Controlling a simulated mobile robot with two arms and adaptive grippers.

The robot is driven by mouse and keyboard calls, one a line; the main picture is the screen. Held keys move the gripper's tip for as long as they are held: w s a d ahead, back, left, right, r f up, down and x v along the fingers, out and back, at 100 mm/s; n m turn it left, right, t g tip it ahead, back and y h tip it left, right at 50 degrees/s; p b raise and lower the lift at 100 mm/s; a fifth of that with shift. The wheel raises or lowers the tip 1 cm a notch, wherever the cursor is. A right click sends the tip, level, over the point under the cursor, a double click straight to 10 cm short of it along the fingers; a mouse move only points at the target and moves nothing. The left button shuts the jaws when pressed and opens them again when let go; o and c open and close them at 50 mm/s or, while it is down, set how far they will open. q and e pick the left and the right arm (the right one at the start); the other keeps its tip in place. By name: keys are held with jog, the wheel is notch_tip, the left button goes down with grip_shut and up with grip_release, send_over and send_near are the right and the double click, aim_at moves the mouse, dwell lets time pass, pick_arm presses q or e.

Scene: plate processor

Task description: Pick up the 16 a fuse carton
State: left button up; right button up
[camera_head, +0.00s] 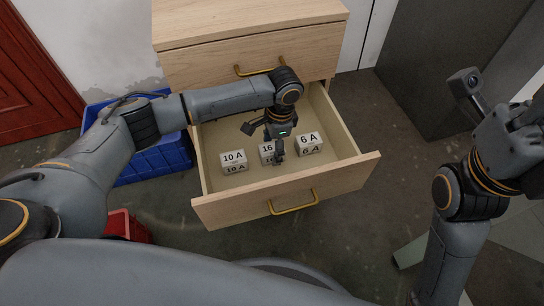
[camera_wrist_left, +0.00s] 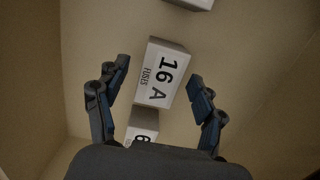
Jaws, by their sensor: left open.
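The 16 A fuse carton (camera_head: 265,149) is a small white box with black print, in the middle of the open drawer. My left gripper (camera_head: 265,141) points down into the drawer over it and partly hides it. In the left wrist view the carton (camera_wrist_left: 163,72) lies between the two spread fingers, with gaps on both sides. The left gripper is open and holds nothing. My right arm is raised at the right edge, away from the drawer; its gripper (camera_head: 500,105) is only partly shown, and its jaw state is unclear.
In the drawer (camera_head: 345,170), the 10 A carton (camera_head: 233,161) is left of the 16 A carton and the 6 A carton (camera_head: 309,143) is right of it. Drawer walls surround them. A blue crate (camera_head: 150,160) and a red box (camera_head: 125,226) stand left.

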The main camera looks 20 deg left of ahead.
pick_arm(q)
jog(key=shift+a+f, duration=0.1)
jog(key=shift+f, duration=0.5)
jog(key=shift+c, duration=0.4)
jog(key=c, duration=1.2)
jog(key=shift+c, duration=0.2)
jog(key=shift+r, duration=0.15)
